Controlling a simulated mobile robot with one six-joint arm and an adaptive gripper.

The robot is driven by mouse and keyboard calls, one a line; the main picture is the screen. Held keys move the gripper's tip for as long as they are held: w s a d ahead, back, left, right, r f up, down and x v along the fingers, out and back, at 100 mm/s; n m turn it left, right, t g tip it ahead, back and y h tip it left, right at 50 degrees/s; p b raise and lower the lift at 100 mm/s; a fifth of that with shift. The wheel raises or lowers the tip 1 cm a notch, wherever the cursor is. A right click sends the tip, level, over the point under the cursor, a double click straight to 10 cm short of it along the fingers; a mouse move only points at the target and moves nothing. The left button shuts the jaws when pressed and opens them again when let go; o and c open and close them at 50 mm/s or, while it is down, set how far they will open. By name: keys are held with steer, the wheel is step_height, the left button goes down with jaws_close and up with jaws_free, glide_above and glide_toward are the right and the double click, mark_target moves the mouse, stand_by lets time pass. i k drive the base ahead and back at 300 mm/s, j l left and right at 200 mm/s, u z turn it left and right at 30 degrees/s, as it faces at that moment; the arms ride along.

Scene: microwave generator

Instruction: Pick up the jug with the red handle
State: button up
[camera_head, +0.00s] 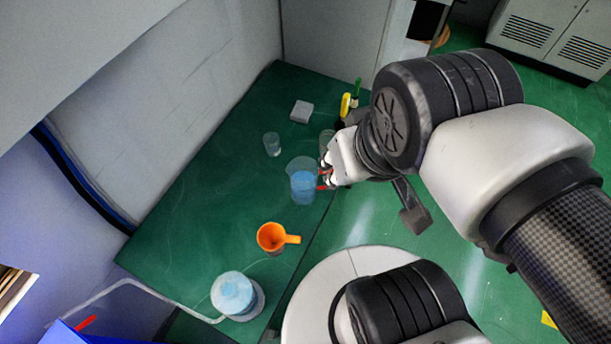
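The jug (302,187) is clear, holds blue liquid and stands on the green table top near its right edge. Its red handle (323,187) points right, toward my gripper. My gripper (328,172) comes in from the right, with its fingertips right at the handle. Red shows at the fingertips. The fingers are small in this view and partly overlap the handle, so I cannot tell whether they are closed on it.
An orange mug (272,237) stands in front of the jug, and a clear glass (272,144) behind it to the left. A white box (301,111) and a yellow item (345,105) are farther back. A blue-filled container (234,292) is at the front. Walls border the left and back.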

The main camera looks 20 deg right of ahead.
mark_target(303, 172)
steer(key=u, duration=3.4)
steer(key=z, duration=3.2)
steer(key=l, duration=0.3)
steer(key=k+l+u, duration=0.1)
steer(key=l+u, duration=0.15)
steer(key=l, duration=0.15)
steer(key=k+l+u, duration=0.25)
steer(key=l, duration=0.15)
steer(key=l+u, duration=0.25)
steer(key=k+l, duration=0.05)
steer(key=l, duration=0.05)
